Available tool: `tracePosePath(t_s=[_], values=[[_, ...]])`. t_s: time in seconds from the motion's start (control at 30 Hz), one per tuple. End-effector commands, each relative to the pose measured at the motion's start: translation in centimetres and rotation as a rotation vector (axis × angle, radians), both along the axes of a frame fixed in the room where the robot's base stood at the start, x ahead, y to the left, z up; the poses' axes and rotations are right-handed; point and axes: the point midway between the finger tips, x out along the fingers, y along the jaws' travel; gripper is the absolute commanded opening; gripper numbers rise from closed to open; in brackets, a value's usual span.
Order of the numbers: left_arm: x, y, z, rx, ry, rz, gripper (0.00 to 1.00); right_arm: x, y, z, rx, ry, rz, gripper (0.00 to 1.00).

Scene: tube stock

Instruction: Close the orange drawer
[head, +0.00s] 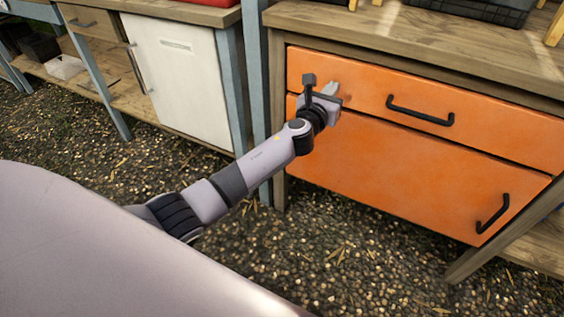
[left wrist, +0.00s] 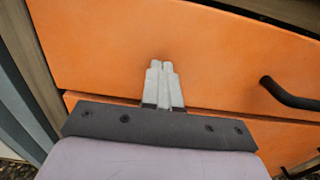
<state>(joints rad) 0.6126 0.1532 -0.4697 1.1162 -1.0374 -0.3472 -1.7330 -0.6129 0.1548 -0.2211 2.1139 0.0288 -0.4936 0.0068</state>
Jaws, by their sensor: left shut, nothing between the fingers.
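The orange drawer (head: 480,125) is the upper orange front of a wooden cabinet, with a black bar handle (head: 420,111). Its front looks about level with the cabinet frame; I cannot tell if a small gap is left. My left gripper (head: 331,88) is shut and empty at the left part of the drawer front, left of the handle. In the left wrist view the shut fingers (left wrist: 161,68) lie over the drawer's orange face (left wrist: 195,45), touching or very near it. The handle (left wrist: 290,95) shows at the right there. My right gripper is not in view.
Below the drawer is a larger orange front (head: 390,165) with its own black handle (head: 493,214). A wooden worktop (head: 400,35) lies above, with a dark crate (head: 475,10) on it. A white cabinet (head: 180,75) stands to the left. The gravel floor in front is clear.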

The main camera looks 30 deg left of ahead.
Motion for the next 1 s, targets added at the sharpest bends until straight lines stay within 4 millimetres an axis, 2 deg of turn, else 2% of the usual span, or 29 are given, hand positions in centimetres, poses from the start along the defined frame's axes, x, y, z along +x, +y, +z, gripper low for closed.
tracePosePath(t_s=[0.3, 1.0], values=[[1.01, -0.06, 0.07, -0.001, -0.001, -0.001, 0.00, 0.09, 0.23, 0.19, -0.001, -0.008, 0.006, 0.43], [1.04, 0.72, 0.37, 0.000, -0.004, 0.000, 0.00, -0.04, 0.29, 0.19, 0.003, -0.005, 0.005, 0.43]])
